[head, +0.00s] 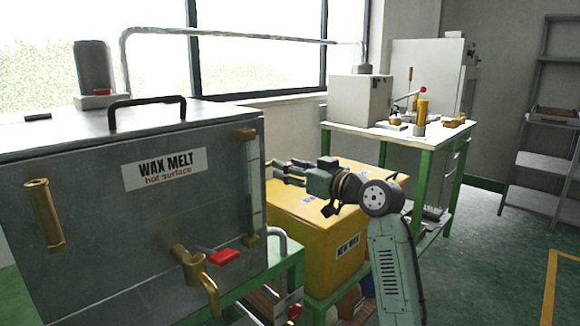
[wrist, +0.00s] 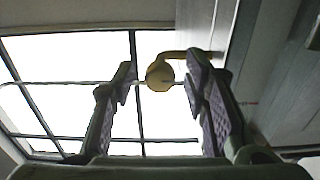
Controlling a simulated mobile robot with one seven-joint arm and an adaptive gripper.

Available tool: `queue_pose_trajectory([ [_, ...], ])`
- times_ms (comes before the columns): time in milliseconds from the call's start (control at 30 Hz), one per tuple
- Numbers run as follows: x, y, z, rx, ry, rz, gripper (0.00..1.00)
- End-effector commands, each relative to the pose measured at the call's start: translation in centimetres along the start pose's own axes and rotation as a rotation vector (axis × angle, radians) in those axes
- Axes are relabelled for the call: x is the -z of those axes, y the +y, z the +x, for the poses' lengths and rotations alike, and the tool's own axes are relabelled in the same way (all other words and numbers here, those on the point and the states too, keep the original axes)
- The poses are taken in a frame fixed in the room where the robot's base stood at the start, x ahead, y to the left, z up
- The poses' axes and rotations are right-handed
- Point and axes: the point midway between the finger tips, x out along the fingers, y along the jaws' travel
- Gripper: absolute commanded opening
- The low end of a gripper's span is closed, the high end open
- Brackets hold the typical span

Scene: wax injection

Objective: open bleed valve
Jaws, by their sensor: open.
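The grey wax melt tank (head: 90,195) stands at the left in the head view. A brass tap (head: 188,265) with a red lever (head: 223,257) sits low on its front. A sight tube (head: 253,190) with brass end fittings runs up its right edge. I cannot tell which fitting is the bleed valve. My gripper (head: 282,173) is open and empty, pointing left beside the tank's right edge. In the wrist view, a rounded brass fitting (wrist: 160,75) on a bent stem shows between my open fingers (wrist: 168,95), apparently ahead of them; contact cannot be made out.
A yellow wax box (head: 310,240) sits below my gripper. Behind stands a green-legged bench (head: 440,134) with a white machine (head: 358,100) and small brass items. A grey shelf rack (head: 545,160) stands at the far right. The floor (head: 490,270) at the right is clear.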

Motion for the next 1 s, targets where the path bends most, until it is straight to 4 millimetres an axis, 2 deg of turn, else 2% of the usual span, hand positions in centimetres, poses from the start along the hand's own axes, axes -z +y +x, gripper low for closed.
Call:
queue_pose_trajectory([
  [333,-0.03,-0.01,0.36,0.0,0.0,-0.001,0.4],
  [900,-0.03,-0.02,0.33,0.0,0.0,0.0,0.02],
  [1000,-0.03,-0.03,0.33,0.0,0.0,0.0,0.0],
])
